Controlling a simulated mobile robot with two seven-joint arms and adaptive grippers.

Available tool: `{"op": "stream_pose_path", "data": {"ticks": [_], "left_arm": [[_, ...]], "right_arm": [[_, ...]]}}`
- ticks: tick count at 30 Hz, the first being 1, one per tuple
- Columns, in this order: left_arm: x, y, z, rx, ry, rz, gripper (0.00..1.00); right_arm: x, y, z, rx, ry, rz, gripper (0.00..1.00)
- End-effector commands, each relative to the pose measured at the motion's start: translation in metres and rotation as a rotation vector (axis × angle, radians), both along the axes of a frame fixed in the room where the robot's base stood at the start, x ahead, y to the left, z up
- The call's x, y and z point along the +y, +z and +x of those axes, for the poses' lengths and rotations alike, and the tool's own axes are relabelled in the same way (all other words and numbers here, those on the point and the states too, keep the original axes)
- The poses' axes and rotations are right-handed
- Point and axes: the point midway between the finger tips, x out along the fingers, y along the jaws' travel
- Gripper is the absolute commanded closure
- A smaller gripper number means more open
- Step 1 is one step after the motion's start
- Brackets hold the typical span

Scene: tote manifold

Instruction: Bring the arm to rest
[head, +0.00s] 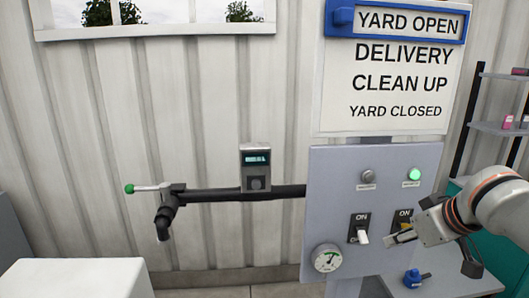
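My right arm (490,205) comes in from the right edge, in front of the grey control panel (330,200). My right gripper (398,238) points left at the lower part of the right ON switch (403,217) and partly covers it. I cannot tell whether it touches the switch or whether its fingers are open or shut. No held object shows. The left ON switch (360,229) has its white lever pointing down. The lamp (414,174) above the right switch glows green; the left lamp (368,176) is grey and unlit. My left gripper is not in view.
A black pipe (225,195) with a display meter (255,167) and a green-tipped lever (147,188) runs left of the panel. A gauge (327,258) and a blue valve (413,279) sit low. A sign (395,90) hangs above, its blue frame around YARD OPEN. Shelves (500,100) stand right.

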Motion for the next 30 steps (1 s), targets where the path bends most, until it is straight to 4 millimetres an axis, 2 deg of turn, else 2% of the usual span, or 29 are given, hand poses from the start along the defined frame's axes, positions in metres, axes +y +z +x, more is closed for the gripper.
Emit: {"op": "stream_pose_path", "data": {"ticks": [1, 6, 9, 14, 20, 24, 30], "left_arm": [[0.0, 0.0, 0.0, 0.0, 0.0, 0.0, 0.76], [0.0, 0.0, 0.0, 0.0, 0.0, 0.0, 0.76], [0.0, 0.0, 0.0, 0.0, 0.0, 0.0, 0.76], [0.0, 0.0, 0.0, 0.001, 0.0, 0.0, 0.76], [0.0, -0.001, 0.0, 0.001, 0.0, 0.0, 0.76], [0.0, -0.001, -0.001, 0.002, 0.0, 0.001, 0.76], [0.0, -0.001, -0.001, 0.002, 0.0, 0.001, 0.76]], "right_arm": [[0.014, -0.02, -0.001, -0.004, 0.037, -0.006, 0.69], [0.042, -0.068, -0.005, -0.057, 0.126, -0.049, 0.69], [0.055, -0.097, -0.013, -0.088, 0.16, -0.074, 0.69], [0.063, -0.14, -0.033, -0.123, 0.178, -0.129, 0.69], [0.05, -0.19, -0.073, -0.126, 0.149, -0.236, 0.69], [0.028, -0.222, -0.112, -0.087, 0.114, -0.342, 0.69], [-0.007, -0.251, -0.166, -0.006, 0.077, -0.491, 0.69]]}}
